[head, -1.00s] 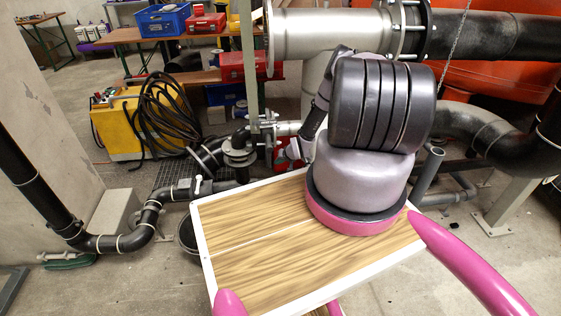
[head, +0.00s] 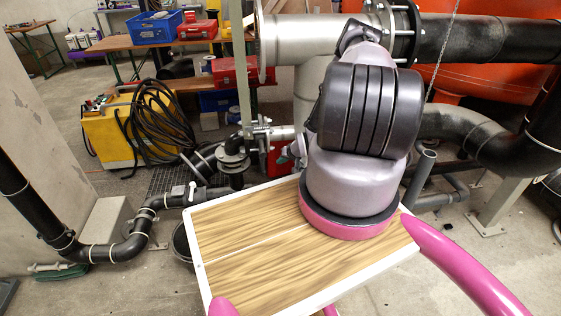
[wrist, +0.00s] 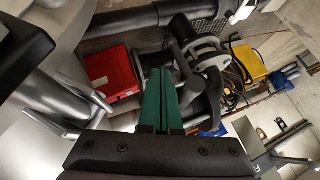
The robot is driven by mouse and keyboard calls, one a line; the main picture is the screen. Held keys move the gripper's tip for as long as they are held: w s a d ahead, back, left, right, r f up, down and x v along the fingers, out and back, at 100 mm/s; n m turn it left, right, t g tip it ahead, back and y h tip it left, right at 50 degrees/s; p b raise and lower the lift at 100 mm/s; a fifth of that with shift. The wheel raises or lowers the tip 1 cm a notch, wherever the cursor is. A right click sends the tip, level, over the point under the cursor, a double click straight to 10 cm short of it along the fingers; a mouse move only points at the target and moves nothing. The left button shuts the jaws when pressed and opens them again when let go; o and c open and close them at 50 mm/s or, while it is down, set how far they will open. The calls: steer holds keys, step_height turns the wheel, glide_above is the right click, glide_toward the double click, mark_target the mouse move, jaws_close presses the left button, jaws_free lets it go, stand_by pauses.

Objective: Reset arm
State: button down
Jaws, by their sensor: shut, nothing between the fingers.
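My gripper (wrist: 161,85) shows in the wrist view with its two green fingers side by side, shut and empty. The fingers point up the picture toward dark pipework and a valve, and no contact with them shows. In the head view my arm rises from its pink-ringed base on the wood-topped platform, with its large black joint at the centre right. My gripper is mostly hidden behind the arm there.
A steel flanged pipe (head: 312,40) runs close behind my arm. Lower left are black pipes (head: 125,245). A yellow machine with cables (head: 108,135) and a workbench with a blue crate (head: 154,27) stand farther back. A red case (wrist: 111,73) shows in the wrist view.

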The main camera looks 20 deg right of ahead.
steer(key=w+d+r+n+g+h, duration=0.1)
steer(key=w+r, duration=0.2)
steer(key=r, duration=0.8)
steer(key=w+d+r, duration=0.1)
steer(key=w+r, duration=0.1)
steer(key=r, duration=0.9)
steer(key=s+a+r+h, duration=0.1)
steer(key=a+r, duration=0.1)
steer(key=r, duration=0.9)
steer(key=s+a+r+h, duration=0.1)
steer(key=s+a+r, duration=0.1)
steer(key=r, duration=0.8)
steer(key=a+v, duration=0.3)
steer(key=v, duration=1)
steer(key=s+a+f+v, duration=0.1)
steer(key=a+v, duration=0.2)
steer(key=v, duration=0.9)
steer(key=s+a+r+y, duration=0.1)
steer(key=s+a+r, duration=0.2)
steer(key=s, duration=0.6)
steer(key=s+a+r+y, duration=0.2)
steer(key=s+a+r, duration=0.1)
steer(key=s, duration=0.6)
steer(key=shift+a+m, duration=0.3)
steer(key=shift+a, duration=0.15)
steer(key=shift+s+d+r, duration=0.1)
steer(key=shift+r, duration=0.05)
